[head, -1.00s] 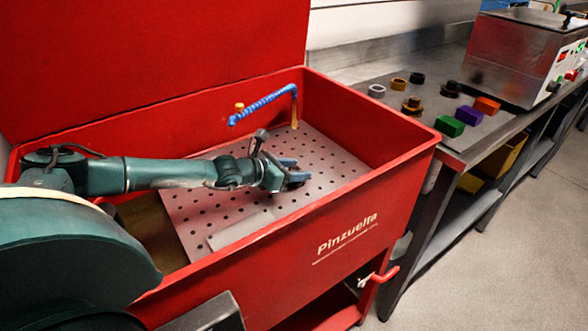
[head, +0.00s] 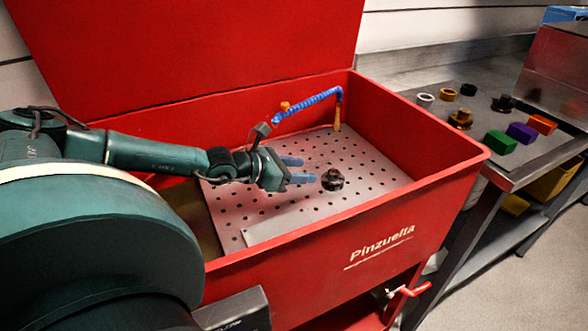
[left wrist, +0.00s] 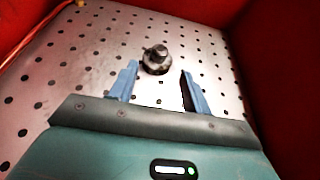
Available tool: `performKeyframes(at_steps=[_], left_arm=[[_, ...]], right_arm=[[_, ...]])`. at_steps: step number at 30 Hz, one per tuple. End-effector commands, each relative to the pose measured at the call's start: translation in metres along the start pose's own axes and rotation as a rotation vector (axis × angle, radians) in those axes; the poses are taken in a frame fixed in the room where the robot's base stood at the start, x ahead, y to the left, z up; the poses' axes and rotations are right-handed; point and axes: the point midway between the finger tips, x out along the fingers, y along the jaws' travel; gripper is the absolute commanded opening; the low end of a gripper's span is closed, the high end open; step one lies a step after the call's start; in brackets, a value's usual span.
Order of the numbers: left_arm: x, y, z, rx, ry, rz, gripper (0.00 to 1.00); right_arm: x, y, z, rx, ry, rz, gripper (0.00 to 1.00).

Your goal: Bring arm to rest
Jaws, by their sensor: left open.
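My left arm reaches in from the left over the red wash basin (head: 440,185) in the head view. My left gripper (head: 303,170) is open and empty, with its blue fingers apart above the perforated plate. A dark metal part (head: 333,179) sits on the plate just beyond the fingertips, apart from them. In the left wrist view the part (left wrist: 156,60) stands ahead of the two open fingers (left wrist: 160,80), roughly between their lines. My right gripper is in neither view.
A blue hose (head: 308,103) with a brush end hangs inside the basin's back corner. The raised red lid (head: 190,50) stands behind. A steel bench (head: 480,110) at right holds several rings, dark parts and green (head: 500,142), purple and orange blocks.

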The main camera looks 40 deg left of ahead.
Motion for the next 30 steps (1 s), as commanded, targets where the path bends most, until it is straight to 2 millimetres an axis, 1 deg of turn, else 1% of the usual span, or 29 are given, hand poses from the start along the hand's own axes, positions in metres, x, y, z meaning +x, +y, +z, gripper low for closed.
performKeyframes(at_steps=[1, 3, 7, 30], left_arm=[[-0.0061, 0.0002, -0.0005, 0.001, 0.003, 0.0, 0.48], [-0.0111, -0.0002, 0.0, 0.001, 0.002, 0.0, 0.48], [-0.0154, -0.0006, 0.001, 0.001, -0.001, -0.001, 0.48], [-0.0156, -0.0007, 0.001, 0.0, -0.002, -0.001, 0.48]], right_arm=[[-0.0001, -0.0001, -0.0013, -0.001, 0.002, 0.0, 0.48], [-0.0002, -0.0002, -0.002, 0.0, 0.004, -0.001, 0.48], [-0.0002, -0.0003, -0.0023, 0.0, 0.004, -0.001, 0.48], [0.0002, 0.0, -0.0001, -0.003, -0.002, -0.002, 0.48]])
